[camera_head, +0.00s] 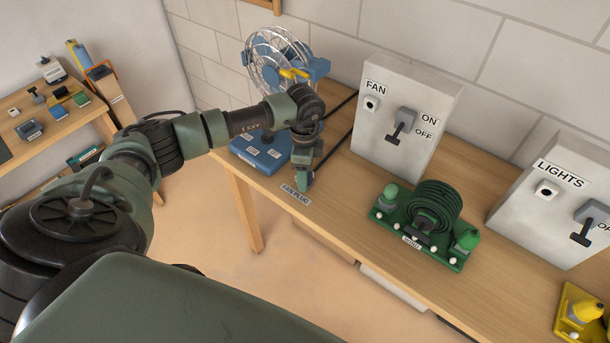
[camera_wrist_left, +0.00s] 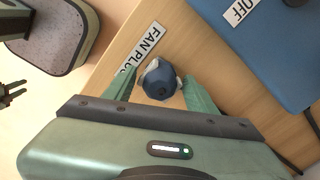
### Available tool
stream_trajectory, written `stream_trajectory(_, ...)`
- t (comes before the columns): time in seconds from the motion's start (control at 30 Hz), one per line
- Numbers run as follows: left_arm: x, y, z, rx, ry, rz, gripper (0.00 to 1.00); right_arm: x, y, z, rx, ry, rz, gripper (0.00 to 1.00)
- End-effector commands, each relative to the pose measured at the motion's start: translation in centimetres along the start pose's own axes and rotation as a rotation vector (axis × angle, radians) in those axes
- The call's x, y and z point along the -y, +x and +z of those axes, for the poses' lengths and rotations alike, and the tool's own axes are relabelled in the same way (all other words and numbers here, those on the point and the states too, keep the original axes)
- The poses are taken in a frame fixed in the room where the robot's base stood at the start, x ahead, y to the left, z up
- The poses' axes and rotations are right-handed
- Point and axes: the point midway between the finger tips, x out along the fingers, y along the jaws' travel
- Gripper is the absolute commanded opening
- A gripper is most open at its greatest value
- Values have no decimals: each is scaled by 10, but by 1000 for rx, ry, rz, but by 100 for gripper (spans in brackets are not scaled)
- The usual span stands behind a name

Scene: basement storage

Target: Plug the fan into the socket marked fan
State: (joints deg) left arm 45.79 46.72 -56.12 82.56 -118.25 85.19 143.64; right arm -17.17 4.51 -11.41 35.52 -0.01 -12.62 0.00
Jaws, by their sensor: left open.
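The blue fan with a wire cage (camera_head: 280,62) stands at the back left of the bench, partly behind my left arm. A blue plug (camera_wrist_left: 160,79) stands beside the "FAN PLUG" label (camera_head: 296,195). My left gripper (camera_head: 303,182) is low over the bench there. In the wrist view its open fingers (camera_wrist_left: 160,94) are on either side of the plug; contact is unclear. The white fan box (camera_head: 432,90) carries the socket marked "FAN" (camera_head: 371,103), which looks empty, and a grey switch (camera_head: 402,124) with its lever down. My right gripper is out of view.
A green board with a coiled hose (camera_head: 433,208) stands before the fan box. A white "LIGHTS" box (camera_head: 530,215) and a yellow item (camera_head: 583,313) are at the right. A black cable (camera_head: 338,146) runs behind my gripper. A cluttered side table (camera_head: 12,150) is at left.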

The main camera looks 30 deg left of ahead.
Motion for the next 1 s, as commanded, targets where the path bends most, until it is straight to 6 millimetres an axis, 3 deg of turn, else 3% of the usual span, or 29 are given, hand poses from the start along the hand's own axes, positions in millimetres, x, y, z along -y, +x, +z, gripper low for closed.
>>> stream_trajectory(0.07,0,0,0,0,0,0,51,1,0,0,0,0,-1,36)
stream_trajectory(0.2,0,0,0,0,0,0,12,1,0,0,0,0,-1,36)
stream_trajectory(0.27,0,0,0,0,0,0,0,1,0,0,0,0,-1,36)
stream_trajectory(1.0,0,-9,0,0,0,0,0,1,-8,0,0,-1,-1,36)
